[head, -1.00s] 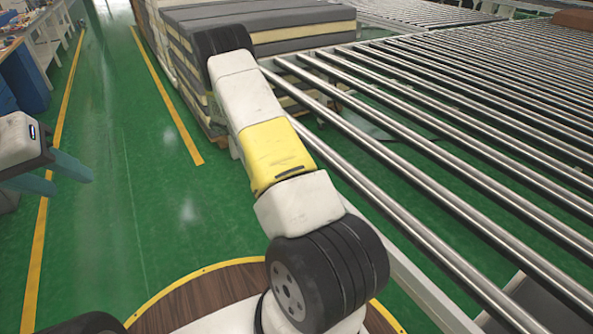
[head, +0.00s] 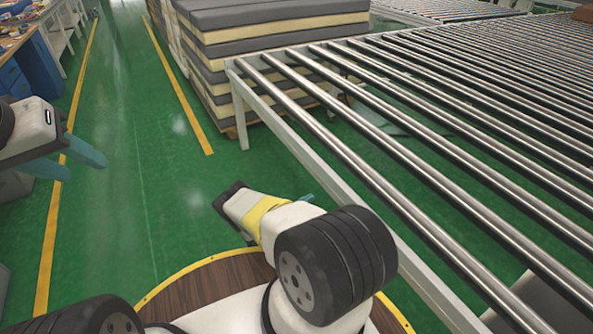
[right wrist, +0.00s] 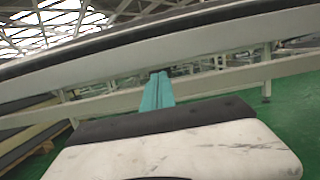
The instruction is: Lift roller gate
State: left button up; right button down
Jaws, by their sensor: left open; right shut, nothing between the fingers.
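The metal roller section (head: 420,180) fills the right of the head view and lies level in its pale frame. I cannot tell which part of it is the gate. My right arm is bent low beside the frame's near side; only a teal bit of my right gripper (head: 307,198) shows there. In the right wrist view my right gripper (right wrist: 158,76) is shut and empty, its teal fingers pointing at pale rails (right wrist: 200,91). Whether it touches them is unclear. My left gripper (head: 86,168) is open and empty at the far left, away from the rollers.
Stacked grey and cream mattresses (head: 265,42) stand on a pallet behind the rollers' left end. A blue cabinet (head: 38,65) and shelves are at the far left. Green floor (head: 150,130) is clear between yellow lines. A frame leg (head: 241,122) stands at the rollers' corner.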

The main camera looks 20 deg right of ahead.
jog(key=d+r, duration=0.6)
jog(key=d, duration=0.2)
jog(key=shift+w+d+r, duration=0.15)
jog(key=shift+w+d, duration=0.2)
jog(key=shift+d, duration=0.05)
